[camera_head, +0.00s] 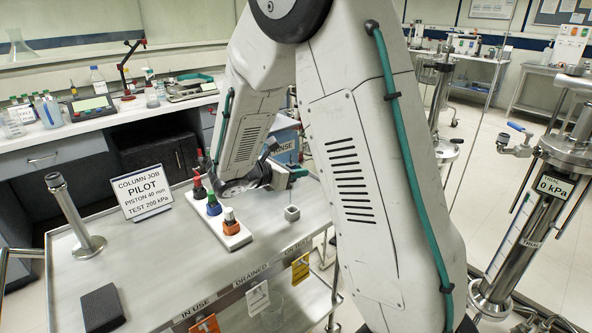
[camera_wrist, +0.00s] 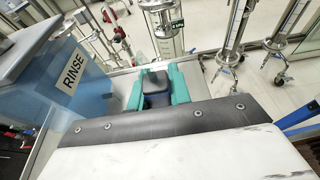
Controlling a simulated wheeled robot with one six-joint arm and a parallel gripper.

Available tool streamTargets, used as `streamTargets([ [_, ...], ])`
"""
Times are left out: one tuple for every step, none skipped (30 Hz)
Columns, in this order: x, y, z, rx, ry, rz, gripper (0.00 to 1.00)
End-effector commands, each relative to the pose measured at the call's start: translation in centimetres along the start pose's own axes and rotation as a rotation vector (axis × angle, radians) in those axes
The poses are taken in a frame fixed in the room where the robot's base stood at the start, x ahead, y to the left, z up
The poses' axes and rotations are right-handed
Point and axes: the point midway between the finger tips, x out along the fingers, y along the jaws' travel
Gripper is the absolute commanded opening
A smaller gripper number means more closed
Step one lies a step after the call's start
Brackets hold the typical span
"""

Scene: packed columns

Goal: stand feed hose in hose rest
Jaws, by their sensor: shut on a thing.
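My gripper (camera_wrist: 157,84) has teal fingers and is shut on a dark blue-grey block-shaped piece (camera_wrist: 156,98). This may be the feed hose's end; no hose length shows. In the head view my gripper (camera_head: 291,174) is above the trolley's far right part, mostly hidden by my arm. A small grey block with a dark opening (camera_head: 292,213) stands on the trolley below it, apart from it. It may be the hose rest, but I cannot tell for sure.
A white rack (camera_head: 232,239) holds red, blue and orange-banded fittings. A blue RINSE container (camera_wrist: 75,85) is beside my gripper. Steel columns stand right.

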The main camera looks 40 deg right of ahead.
Motion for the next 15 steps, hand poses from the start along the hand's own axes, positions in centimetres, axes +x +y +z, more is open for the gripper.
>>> streamTargets([
  [0.1, 0.0, -0.3, -0.002, 0.0, -0.001, 0.0],
  [0.2, 0.0, -0.5, -0.003, 0.0, -0.001, 0.0],
  [0.3, 0.0, -0.7, -0.003, -0.001, -0.001, 0.0],
  [0.4, 0.0, -1.0, -0.003, -0.001, -0.002, 0.0],
  [0.5, 0.0, -1.2, -0.003, -0.001, -0.002, 0.0],
  [0.7, -0.1, -1.6, -0.003, -0.001, -0.003, 0.0],
  [0.8, -0.1, -1.9, -0.004, -0.001, -0.003, 0.0],
  [0.9, -0.1, -2.2, -0.004, -0.001, -0.003, 0.0],
  [1.0, -0.1, -2.5, -0.003, -0.001, -0.004, 0.0],
  [1.1, -0.1, -2.8, -0.003, 0.0, -0.004, 0.0],
  [1.2, -0.1, -3.1, -0.003, -0.001, -0.004, 0.0],
  [1.3, -0.1, -3.4, -0.003, -0.001, -0.004, 0.0],
  [1.4, -0.1, -3.7, -0.002, -0.001, -0.004, 0.0],
  [1.5, -0.1, -3.9, -0.002, -0.001, -0.004, 0.0],
  [1.6, -0.1, -4.2, -0.003, -0.001, -0.004, 0.0],
])
